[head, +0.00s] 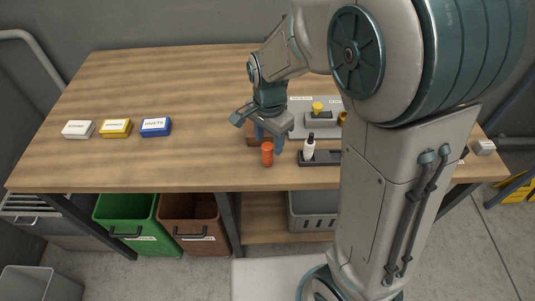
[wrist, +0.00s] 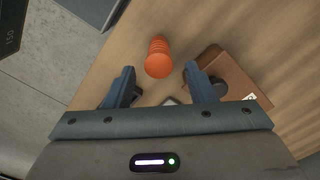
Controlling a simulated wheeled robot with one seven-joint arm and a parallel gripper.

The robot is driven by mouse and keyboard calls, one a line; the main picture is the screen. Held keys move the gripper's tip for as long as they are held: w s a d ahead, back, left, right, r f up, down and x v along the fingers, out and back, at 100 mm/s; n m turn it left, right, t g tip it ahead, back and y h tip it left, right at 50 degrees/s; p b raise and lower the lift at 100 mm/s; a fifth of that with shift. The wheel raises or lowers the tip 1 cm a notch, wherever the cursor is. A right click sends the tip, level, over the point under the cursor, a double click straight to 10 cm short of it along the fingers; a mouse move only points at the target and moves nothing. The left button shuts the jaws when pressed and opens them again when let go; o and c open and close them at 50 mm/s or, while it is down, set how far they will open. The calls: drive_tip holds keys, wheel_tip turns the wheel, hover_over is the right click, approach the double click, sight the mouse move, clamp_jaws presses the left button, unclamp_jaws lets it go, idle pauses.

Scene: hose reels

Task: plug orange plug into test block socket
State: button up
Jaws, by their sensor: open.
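The orange plug (head: 267,153) stands near the front edge of the wooden table. In the wrist view, the ribbed orange plug (wrist: 158,58) lies just beyond the fingertips, roughly midway between them. My gripper (head: 269,146) is open and empty above the table, close behind the plug; its two blue fingers also show apart in the wrist view (wrist: 160,73). In the wrist view the brown block (wrist: 238,76) lies beside the right finger, with a dark round part. I cannot make out the test block socket.
A white bottle-shaped item (head: 309,148) stands on a dark tray (head: 318,158) right of the plug. White (head: 78,129), yellow (head: 116,128) and blue (head: 155,127) boxes sit left. The left-middle tabletop is clear.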

sight(267, 147)
drive_tip(key=f, duration=0.3)
drive_tip(key=shift+s+a+f, duration=0.25)
drive_tip(key=shift+s+f, duration=0.1)
drive_tip(key=shift+f, duration=0.65)
clamp_jaws()
drive_tip(key=shift+r, duration=0.1)
